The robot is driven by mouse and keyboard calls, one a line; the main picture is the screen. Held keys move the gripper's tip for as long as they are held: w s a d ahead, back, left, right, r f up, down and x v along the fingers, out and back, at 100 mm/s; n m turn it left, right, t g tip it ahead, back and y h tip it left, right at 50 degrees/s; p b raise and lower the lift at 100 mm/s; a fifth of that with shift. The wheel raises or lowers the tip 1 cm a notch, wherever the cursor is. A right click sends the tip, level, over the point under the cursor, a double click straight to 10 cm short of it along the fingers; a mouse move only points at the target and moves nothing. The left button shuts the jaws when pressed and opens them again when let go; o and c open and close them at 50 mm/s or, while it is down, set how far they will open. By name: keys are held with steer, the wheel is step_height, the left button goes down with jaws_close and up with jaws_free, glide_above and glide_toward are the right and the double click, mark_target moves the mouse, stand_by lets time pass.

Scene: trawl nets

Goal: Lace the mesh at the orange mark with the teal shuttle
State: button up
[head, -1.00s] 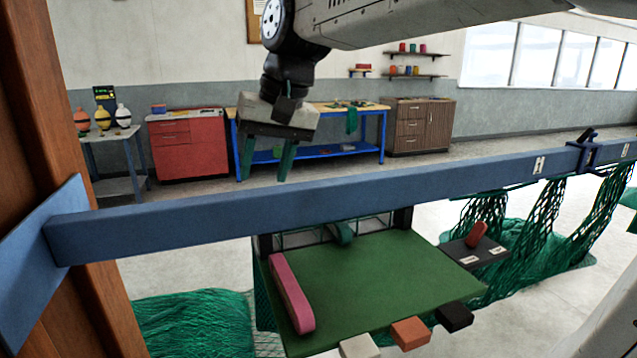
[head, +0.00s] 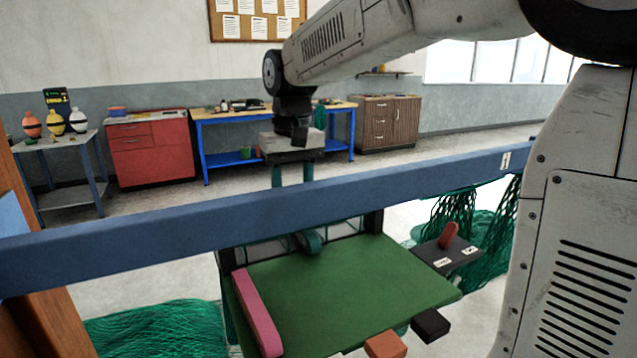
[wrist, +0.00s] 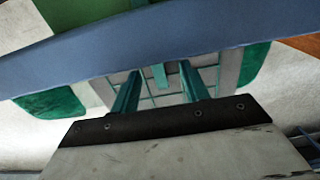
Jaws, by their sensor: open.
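My gripper (head: 292,174) hangs just behind the blue beam, its two teal fingers apart and pointing down, with nothing between them. In the wrist view the fingers (wrist: 160,92) show over a pale gridded panel (wrist: 100,90), their ends close to the beam's edge in the picture. A rounded teal piece (head: 310,241) sits at the back edge of the green board (head: 340,285); I cannot tell whether it is the shuttle. A dark mesh panel (head: 262,254) stands behind the board. I make out no orange mark on the mesh. An orange block (head: 386,344) sits at the board's front edge.
The blue beam (head: 180,222) crosses the view between me and my gripper. A pink bar (head: 257,312) lies on the board's left, a black block (head: 431,325) at its front. A dark tray (head: 447,257) holds a red piece. Green netting (head: 160,328) lies left.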

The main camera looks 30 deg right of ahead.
steer(key=shift+d+f, duration=0.35)
steer(key=shift+d, duration=0.05)
steer(key=shift+f, duration=0.35)
step_height(320, 180, down, 7)
steer(key=shift+r, duration=0.1)
steer(key=shift+w, duration=0.1)
jaws_close()
